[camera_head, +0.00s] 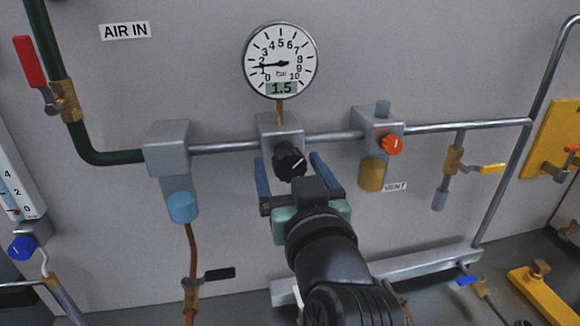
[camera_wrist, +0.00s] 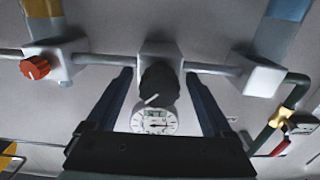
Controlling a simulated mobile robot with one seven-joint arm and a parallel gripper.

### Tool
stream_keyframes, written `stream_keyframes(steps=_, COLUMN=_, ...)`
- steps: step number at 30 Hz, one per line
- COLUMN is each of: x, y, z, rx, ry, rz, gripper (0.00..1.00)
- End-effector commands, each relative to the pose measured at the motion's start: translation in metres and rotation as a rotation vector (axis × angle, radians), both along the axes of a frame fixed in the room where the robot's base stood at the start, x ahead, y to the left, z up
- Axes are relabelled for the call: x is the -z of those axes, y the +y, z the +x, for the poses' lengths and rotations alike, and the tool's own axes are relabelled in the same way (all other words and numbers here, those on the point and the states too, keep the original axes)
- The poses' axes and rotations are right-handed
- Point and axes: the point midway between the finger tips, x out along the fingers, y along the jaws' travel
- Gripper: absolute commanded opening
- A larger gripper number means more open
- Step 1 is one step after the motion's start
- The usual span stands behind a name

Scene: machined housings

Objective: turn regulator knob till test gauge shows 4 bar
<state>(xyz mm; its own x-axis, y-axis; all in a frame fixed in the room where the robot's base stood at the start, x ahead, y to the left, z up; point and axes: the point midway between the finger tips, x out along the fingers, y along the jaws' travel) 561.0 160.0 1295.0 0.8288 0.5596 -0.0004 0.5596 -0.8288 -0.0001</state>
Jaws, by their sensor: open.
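The test gauge (camera_head: 281,60) is a round white dial with a black rim; its display reads 1.5 and its needle points left, between 1 and 2. It also shows in the wrist view (camera_wrist: 154,119). The black regulator knob (camera_head: 289,161) with a white mark sits on the grey block below the gauge. In the wrist view the knob (camera_wrist: 158,84) lies between the two blue fingers. My gripper (camera_head: 291,176) is open, with one finger on each side of the knob and a gap to it. I cannot tell whether the fingertips reach past the knob's front face.
A grey block with an orange-red knob (camera_head: 392,145) and a VENT label stands to the right. A filter block (camera_head: 168,147) with a blue bowl is on the left. Below it is a black-handled valve (camera_head: 208,279). A red lever (camera_head: 30,62) is at upper left, a yellow-handled valve (camera_head: 490,169) at right.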

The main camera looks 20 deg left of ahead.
Motion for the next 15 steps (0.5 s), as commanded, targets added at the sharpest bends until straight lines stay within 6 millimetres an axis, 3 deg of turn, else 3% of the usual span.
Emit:
stream_keyframes(steps=5, x=0.0, y=-0.0001, z=-0.0002, rx=0.0, ry=0.0, rz=0.0, gripper=0.82)
stream_keyframes(steps=15, x=0.0002, y=-0.0002, z=-0.0003, rx=0.0, ry=0.001, rz=0.001, gripper=0.21)
